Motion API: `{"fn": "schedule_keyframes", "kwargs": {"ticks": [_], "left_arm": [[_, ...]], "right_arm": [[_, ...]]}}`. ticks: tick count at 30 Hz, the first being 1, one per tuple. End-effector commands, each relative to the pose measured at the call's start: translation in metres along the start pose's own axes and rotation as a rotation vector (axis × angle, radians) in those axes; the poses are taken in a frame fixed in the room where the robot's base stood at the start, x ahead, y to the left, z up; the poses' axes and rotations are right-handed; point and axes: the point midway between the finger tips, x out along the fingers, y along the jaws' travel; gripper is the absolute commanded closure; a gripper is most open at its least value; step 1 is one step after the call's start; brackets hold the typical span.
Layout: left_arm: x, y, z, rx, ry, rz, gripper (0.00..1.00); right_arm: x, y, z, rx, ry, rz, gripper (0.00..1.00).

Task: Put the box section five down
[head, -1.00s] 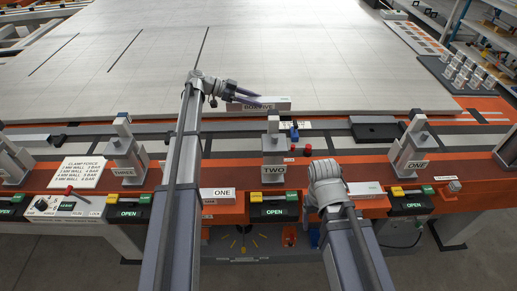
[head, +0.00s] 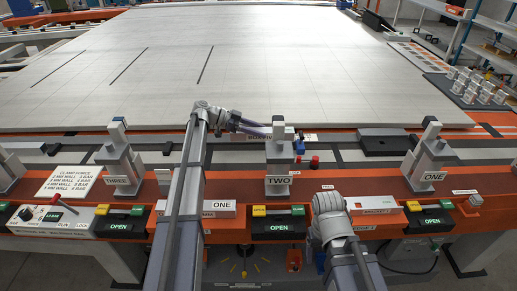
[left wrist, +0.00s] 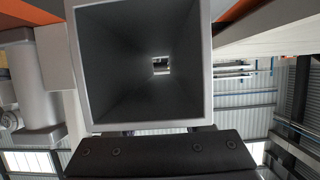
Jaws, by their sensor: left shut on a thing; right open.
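Box section five (head: 258,138), a grey bar with a printed label, lies crosswise behind the post of clamp TWO (head: 278,160) in the head view. The post hides its middle. My left gripper (head: 256,129) is shut on it near its left part. In the left wrist view the hollow square end of a grey box section (left wrist: 110,60) fills the middle, above a dark jaw block. Whether the section touches anything below it cannot be told. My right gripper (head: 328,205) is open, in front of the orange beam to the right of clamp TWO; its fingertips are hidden.
Clamp THREE (head: 121,160) and clamp ONE (head: 430,160) stand on the orange beam (head: 350,178). Labelled blocks lie on its front, one marked ONE (head: 218,209).

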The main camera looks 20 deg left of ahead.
Motion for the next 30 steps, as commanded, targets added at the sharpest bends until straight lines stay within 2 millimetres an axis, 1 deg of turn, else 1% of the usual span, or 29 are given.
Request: {"fn": "schedule_keyframes", "kwargs": {"ticks": [1,3,8,10,19,30], "left_arm": [[0.005,0.000,0.012,0.000,0.001,0.000,1.00],[0.006,0.000,0.014,0.000,0.001,0.000,1.00],[0.005,0.000,0.013,0.000,0.001,0.000,1.00],[0.007,0.000,0.017,0.000,0.001,0.000,1.00],[0.020,0.000,0.048,0.000,0.001,0.000,1.00],[0.020,0.000,0.048,0.000,0.001,0.000,1.00]], "right_arm": [[0.013,-0.001,-0.001,0.000,0.000,0.000,0.25],[0.015,-0.002,-0.001,0.000,0.000,0.000,0.25],[0.014,-0.001,-0.001,0.000,0.000,0.000,0.25],[0.018,-0.002,-0.001,0.000,0.000,0.000,0.25],[0.052,-0.005,-0.003,0.000,0.000,0.000,0.25],[0.052,-0.005,-0.003,0.000,0.000,0.000,0.25]]}}
